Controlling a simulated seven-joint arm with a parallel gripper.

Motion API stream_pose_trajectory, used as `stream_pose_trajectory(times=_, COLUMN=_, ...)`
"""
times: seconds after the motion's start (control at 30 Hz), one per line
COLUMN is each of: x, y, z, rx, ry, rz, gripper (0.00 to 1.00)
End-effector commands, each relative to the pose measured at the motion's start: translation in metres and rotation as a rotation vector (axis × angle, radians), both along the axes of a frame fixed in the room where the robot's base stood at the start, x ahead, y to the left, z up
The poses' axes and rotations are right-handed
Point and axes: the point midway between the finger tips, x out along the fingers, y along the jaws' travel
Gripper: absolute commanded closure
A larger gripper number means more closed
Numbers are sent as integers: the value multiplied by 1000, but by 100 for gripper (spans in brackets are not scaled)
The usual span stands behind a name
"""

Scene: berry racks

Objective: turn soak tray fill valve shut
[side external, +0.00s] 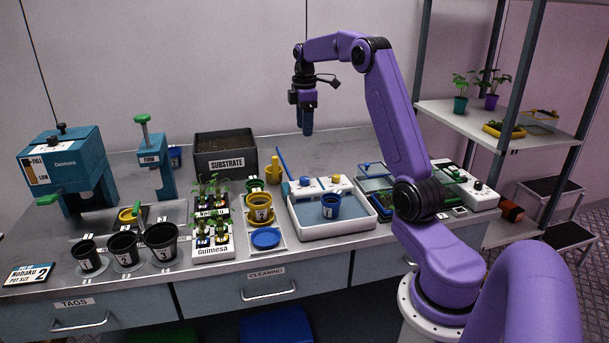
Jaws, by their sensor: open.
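The soak tray (368,224) is a white basin of blue water on the bench, right of centre, with a blue pot (330,206) standing in it. At its back edge are a blue knob (304,181) and a yellow knob (336,179); I cannot tell from here which is the fill valve or how far it is turned. My gripper (307,132) hangs fingers-down well above the back of the tray, apart from the knobs. It is open and holds nothing visible; the gap between its fingers is hard to see.
A blue stick (282,163) and a yellow container (273,170) stand left of the tray's back edge. A substrate bin (225,164) is further left. Pots on a small tray (279,244) are close to the left. Lidded trays (376,189) and a white device (474,191) crowd the right.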

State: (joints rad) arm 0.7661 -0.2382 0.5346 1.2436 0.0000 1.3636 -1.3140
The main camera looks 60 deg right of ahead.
Motion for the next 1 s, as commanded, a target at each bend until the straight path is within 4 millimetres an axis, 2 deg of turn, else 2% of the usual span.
stream_pose_trajectory(times=0.17, x=-1, y=0, z=-21, rx=2, ry=4, rz=0, gripper=40)
stream_pose_trajectory(times=0.8, x=-1, y=1, z=-139, rx=2, ry=4, rz=-1, gripper=40)
stream_pose_trajectory(times=1.0, x=-1, y=1, z=-163, rx=1, ry=3, rz=-1, gripper=40)
